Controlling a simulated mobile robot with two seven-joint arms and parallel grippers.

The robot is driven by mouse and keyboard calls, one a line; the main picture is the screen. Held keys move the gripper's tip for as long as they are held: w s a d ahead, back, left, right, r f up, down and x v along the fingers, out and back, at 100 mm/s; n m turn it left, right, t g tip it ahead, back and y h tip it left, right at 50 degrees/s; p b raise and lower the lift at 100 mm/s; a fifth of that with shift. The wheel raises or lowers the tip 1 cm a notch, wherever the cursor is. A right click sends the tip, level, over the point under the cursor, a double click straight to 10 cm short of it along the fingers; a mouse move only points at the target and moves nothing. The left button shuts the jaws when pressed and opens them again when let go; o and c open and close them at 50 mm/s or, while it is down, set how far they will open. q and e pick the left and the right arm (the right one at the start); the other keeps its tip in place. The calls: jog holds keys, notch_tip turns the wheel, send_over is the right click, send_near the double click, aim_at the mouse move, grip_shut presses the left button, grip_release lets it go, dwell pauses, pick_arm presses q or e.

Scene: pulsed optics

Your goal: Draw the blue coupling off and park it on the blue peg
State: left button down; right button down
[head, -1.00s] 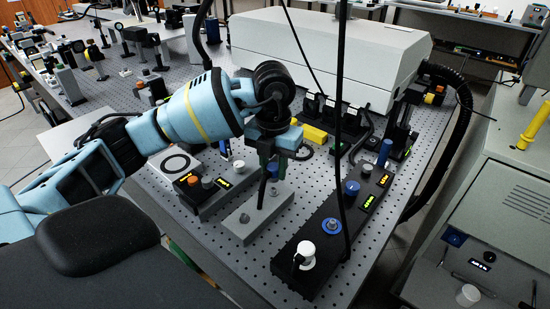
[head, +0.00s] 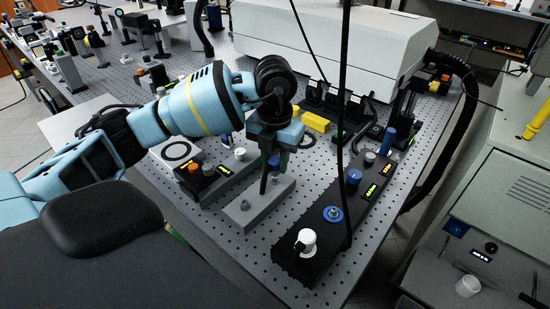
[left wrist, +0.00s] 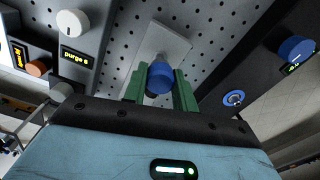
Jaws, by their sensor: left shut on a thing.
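My left gripper (head: 274,165) points down over a light grey block (head: 258,206) on the perforated table. In the left wrist view, its green fingers are shut on the blue coupling (left wrist: 161,76). I cannot tell whether the coupling touches the block. A black panel right of the block has a blue ring fitting with a metal centre (head: 332,213). A tall blue cylinder (head: 388,140) stands at its far end; I cannot tell which is the blue peg. My right gripper is out of view.
The black panel also bears a blue knob (head: 354,176) and a white knob (head: 305,240). A dark cable hangs across it. A control box with an orange button (head: 194,168) stands left of the block, and a yellow block (head: 316,122) behind. A large white housing (head: 320,50) closes the back.

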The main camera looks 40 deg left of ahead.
pick_arm(q)
jog(key=shift+f, duration=0.7)
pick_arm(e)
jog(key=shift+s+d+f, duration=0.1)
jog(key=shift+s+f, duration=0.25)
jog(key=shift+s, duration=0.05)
pick_arm(q)
jog(key=shift+f, duration=0.25)
jog(key=shift+f+b, duration=0.35)
jog(key=c, duration=1)
grip_release()
jog(key=shift+r, duration=0.1)
jog(key=shift+c, duration=0.2)
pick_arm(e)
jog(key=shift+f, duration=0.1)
pick_arm(q)
jog(key=shift+r, duration=3.95)
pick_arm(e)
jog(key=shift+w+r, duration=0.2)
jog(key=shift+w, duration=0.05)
pick_arm(q)
jog(key=shift+r, duration=0.1)
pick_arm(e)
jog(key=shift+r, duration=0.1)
